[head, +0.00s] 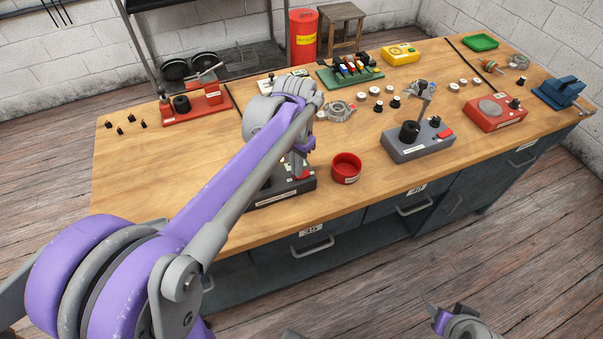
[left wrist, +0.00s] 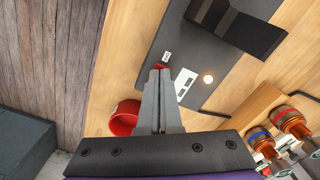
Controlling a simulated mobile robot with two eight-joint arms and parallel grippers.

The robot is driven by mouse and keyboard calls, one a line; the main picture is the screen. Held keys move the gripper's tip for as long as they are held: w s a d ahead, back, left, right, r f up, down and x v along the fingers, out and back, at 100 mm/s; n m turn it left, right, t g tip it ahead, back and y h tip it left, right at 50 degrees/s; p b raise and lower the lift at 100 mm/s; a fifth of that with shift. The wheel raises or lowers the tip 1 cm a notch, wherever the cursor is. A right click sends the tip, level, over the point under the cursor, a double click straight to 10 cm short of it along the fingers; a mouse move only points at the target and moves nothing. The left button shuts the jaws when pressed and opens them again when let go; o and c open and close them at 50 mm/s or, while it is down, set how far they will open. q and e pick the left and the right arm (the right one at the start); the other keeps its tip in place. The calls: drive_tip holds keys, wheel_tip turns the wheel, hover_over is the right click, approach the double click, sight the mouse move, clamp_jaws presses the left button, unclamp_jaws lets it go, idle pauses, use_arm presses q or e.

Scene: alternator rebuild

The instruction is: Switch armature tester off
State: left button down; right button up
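The armature tester (head: 270,194) is a dark box on the bench, partly hidden behind my left arm. In the left wrist view its dark top (left wrist: 215,60) carries a black V-shaped block (left wrist: 238,25), a white label plate (left wrist: 185,82) and a round pale lamp (left wrist: 207,78) that looks lit. A red switch (left wrist: 160,66) sits at its edge. My left gripper (left wrist: 158,78) has its fingers together, with the tips at the red switch; contact is hard to tell. In the head view the left gripper (head: 299,172) is over the tester. My right gripper (head: 452,312) is low, off the bench.
A red round bowl (head: 346,168) stands close beside the tester. A grey press-like device (head: 418,140) and a red device (head: 495,112) are farther right. Copper-wound parts (left wrist: 290,120) lie near the tester in the left wrist view. Bench wood at the front left is clear.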

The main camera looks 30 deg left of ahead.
use_arm(q)
drive_tip(key=shift+f, duration=0.25)
use_arm(e)
drive_tip(key=shift+f, duration=0.15)
use_arm(q)
wheel_tip(320, 180, up, 7)
drive_tip(key=p, duration=0.3)
drive_tip(key=shift+p, duration=0.35)
use_arm(e)
drive_tip(key=r, duration=0.1)
drive_tip(key=w+r, duration=0.1)
drive_tip(key=r, duration=0.1)
drive_tip(key=w+r, duration=0.1)
drive_tip(key=r, duration=0.1)
drive_tip(key=shift+r, duration=0.2)
drive_tip(key=shift+s, duration=0.1)
use_arm(q)
drive_tip(key=s+d+f+n+t, duration=0.1)
drive_tip(key=s+d+f+t, duration=0.2)
drive_tip(key=s, duration=0.4)
drive_tip(key=s+d+f+n+t, duration=0.1)
drive_tip(key=s+d+f+t, duration=0.1)
drive_tip(key=s, duration=0.4)
drive_tip(key=shift+s+d+f+t, duration=0.35)
drive_tip(key=shift+d+f+t, duration=0.05)
drive_tip(key=shift+d+f, duration=0.5)
use_arm(e)
drive_tip(key=shift+o, duration=0.2)
